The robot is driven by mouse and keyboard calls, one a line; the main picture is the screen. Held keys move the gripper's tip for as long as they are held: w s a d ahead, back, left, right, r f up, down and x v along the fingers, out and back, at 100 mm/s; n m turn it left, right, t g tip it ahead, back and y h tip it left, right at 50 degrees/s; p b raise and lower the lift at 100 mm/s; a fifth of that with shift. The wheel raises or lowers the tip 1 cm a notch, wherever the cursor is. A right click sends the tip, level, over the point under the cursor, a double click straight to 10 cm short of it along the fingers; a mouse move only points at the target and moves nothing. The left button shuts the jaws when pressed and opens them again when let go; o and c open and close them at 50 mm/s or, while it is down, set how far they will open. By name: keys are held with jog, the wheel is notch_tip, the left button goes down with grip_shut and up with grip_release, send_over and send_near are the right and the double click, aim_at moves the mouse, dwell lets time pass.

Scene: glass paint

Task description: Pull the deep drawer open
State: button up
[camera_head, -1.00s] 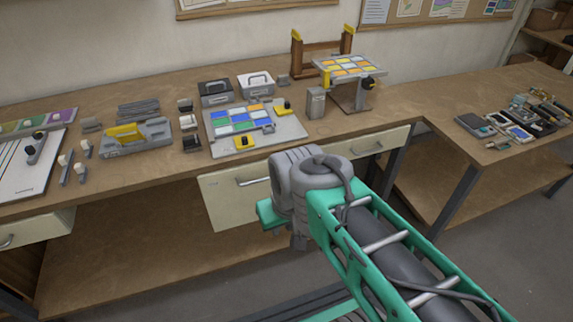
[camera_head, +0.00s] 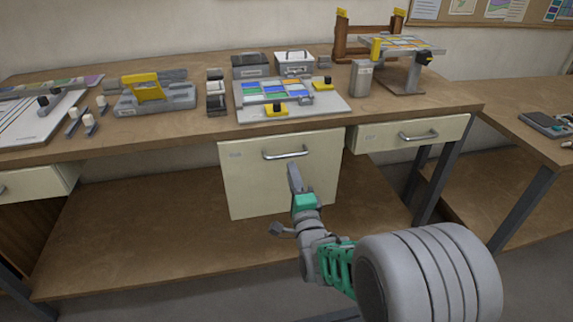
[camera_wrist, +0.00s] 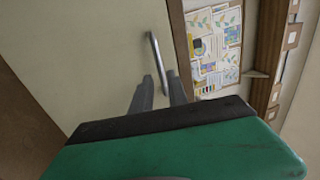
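The deep drawer (camera_head: 250,185) is the tall cream front under the middle of the workbench, and it looks shut. Its silver bar handle (camera_head: 286,154) is near the top edge. My gripper (camera_head: 293,170) is in front of the drawer, just below the handle. In the wrist view the two grey fingers (camera_wrist: 159,88) are apart and point toward the handle (camera_wrist: 157,56), whose lower end shows near the fingertips. Nothing is seen held. I cannot tell whether the fingers touch the handle.
A shallower drawer (camera_head: 410,133) with its own handle is to the right, and another (camera_head: 38,184) is at the far left. The bench top (camera_head: 190,128) carries trays and tools. A lower shelf (camera_head: 150,235) runs beneath. A second table (camera_head: 530,165) stands at the right.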

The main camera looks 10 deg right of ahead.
aim_at(287, 156)
jog(key=w, duration=0.3)
jog(key=w+r, duration=0.1)
jog(key=w, duration=0.3)
jog(key=shift+r, duration=0.2)
jog(key=shift+s, duration=0.1)
grip_shut()
dwell(0.9)
